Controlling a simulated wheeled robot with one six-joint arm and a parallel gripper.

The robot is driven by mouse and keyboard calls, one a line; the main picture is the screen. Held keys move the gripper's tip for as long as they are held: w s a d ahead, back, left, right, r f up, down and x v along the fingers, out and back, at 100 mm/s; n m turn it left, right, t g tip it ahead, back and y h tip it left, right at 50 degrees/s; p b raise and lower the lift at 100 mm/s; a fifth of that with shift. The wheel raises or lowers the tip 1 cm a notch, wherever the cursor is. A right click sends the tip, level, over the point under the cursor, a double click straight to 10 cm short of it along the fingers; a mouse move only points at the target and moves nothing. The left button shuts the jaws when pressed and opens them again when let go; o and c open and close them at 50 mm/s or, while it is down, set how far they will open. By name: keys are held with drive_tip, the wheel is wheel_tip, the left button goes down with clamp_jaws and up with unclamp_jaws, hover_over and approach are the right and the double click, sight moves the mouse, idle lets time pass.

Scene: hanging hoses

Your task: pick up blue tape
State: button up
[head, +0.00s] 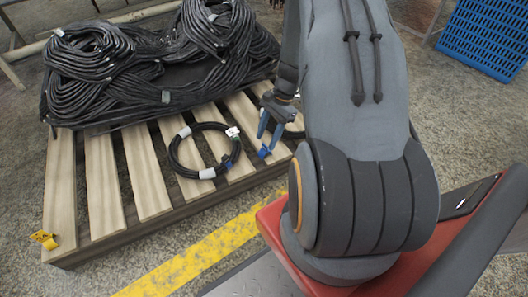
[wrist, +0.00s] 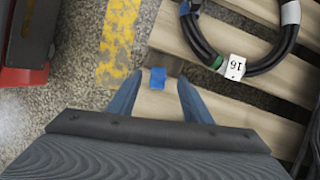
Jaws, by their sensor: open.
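The blue tape (wrist: 157,78) is a small, flat-looking blue piece at the end of a pallet slat. In the wrist view it appears between my two fingertips, with a gap on each side. In the head view the blue tape (head: 264,152) shows at the pallet's near edge, just below my fingers. My gripper (head: 270,137) is open and empty, pointing down over that edge. It also shows in the wrist view (wrist: 160,75), its blue fingers spread. How far the fingertips are above the tape is hard to tell.
A coiled black hose (head: 205,151) with white labels lies on the wooden pallet (head: 147,175), left of my gripper. Heaped black hoses (head: 130,65) cover the back. A yellow tag (head: 44,240) is at the left corner. A blue crate (head: 487,35) stands far right.

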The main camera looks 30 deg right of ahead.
sight(265, 145)
drive_tip(key=b+x, duration=0.2)
drive_tip(key=x, duration=0.2)
drive_tip(key=shift+s+d+f, duration=0.1)
drive_tip(key=c, duration=1.1)
wheel_tip(265, 145, up, 10)
drive_tip(key=p, duration=0.5)
drive_tip(key=o, duration=0.4)
clamp_jaws()
